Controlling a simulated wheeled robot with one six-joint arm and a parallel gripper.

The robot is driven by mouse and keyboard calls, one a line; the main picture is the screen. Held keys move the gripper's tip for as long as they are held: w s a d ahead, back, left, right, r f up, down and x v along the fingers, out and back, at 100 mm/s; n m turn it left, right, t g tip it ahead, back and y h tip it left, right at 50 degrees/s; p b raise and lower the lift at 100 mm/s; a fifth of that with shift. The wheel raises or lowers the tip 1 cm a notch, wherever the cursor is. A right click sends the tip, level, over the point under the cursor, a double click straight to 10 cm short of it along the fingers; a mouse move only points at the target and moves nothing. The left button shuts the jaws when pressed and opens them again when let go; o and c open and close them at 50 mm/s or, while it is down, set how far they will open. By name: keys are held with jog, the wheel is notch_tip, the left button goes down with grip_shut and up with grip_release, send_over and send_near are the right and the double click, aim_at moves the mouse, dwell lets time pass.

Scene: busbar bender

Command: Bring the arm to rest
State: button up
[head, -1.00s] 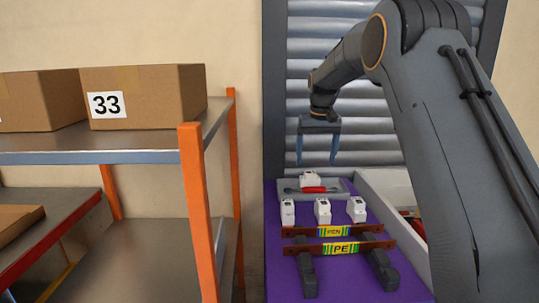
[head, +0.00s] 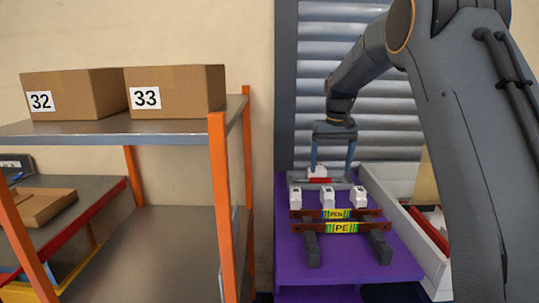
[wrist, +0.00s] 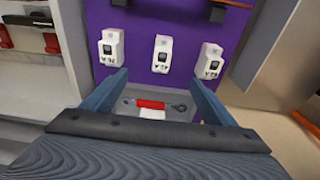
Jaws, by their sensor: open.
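My gripper (head: 333,168) hangs fingers down over the far end of the purple table, near the grey tray with the red-handled tool. Its two blue fingers are apart with nothing gripped between them. In the wrist view my gripper (wrist: 160,95) is open, and the grey tray (wrist: 178,113) with a red-handled tool (wrist: 151,104) shows between and beyond the fingers. My arm reaches in from the right of the head view, bent at the elbow.
The purple table (head: 294,266) bears several white devices, such as one (head: 327,199), and a PE busbar (head: 343,228) on dark blocks. A white bin (head: 436,262) stands right of it. An orange-posted shelf (head: 217,180) with boxes (head: 175,90) is at left.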

jog(key=s+f, duration=0.3)
jog(key=s, duration=1.1)
jog(key=s+f+g+p, duration=0.1)
jog(key=s+f, duration=0.2)
jog(key=s, duration=1.1)
jog(key=s+f+p, duration=0.1)
jog(key=s+f, duration=0.2)
jog(key=s, duration=1.1)
jog(key=shift+a+f+g, duration=0.3)
jog(key=shift+f, duration=0.05)
jog(key=shift+d, duration=0.1)
